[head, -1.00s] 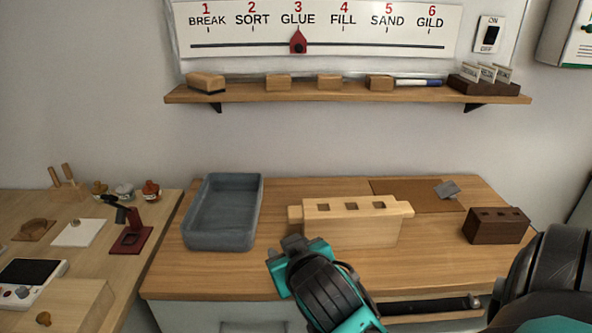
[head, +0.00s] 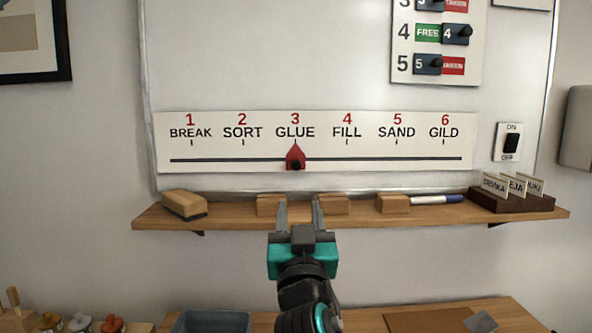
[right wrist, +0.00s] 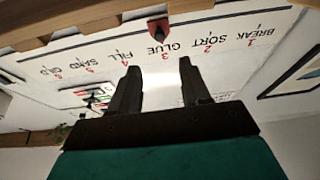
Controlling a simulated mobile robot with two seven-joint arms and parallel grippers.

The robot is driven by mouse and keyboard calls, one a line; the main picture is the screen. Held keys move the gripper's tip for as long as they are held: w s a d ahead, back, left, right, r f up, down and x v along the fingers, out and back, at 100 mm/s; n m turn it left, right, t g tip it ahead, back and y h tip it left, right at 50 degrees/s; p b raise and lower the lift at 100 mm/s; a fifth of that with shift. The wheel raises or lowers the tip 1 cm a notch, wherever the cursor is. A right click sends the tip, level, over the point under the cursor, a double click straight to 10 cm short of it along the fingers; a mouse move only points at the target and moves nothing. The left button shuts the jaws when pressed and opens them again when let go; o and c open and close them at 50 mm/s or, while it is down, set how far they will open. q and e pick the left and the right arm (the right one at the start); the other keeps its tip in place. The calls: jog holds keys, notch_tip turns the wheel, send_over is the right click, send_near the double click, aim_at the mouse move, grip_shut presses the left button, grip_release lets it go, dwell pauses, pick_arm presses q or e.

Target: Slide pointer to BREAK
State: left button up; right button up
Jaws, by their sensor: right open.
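The red house-shaped pointer (head: 296,157) with a dark knob sits on the dark slider line under 3 GLUE. The strip (head: 350,158) carries the labels BREAK, SORT, GLUE, FILL, SAND and GILD from left to right. BREAK (head: 190,133) is at its left end. My right gripper (head: 299,206) is open and empty, pointing up in front of the shelf, below the pointer and apart from it. In the right wrist view the pointer (right wrist: 164,31) shows upside down beyond the open fingers (right wrist: 156,75). My left gripper is not in view.
A wooden shelf (head: 240,218) runs below the strip. It holds an eraser (head: 184,204), wooden blocks (head: 393,203), a marker (head: 437,199) and a name-card holder (head: 511,199). An ON/OFF switch (head: 509,143) is at right.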

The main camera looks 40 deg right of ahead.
aim_at(296, 167)
jog(key=p+x, duration=0.3)
jog(key=x, duration=0.8)
jog(key=shift+w+d+r, duration=0.1)
jog(key=shift+w, duration=0.05)
jog(key=shift+w+d+r, duration=0.1)
jog(key=shift+w+d, duration=0.25)
grip_shut()
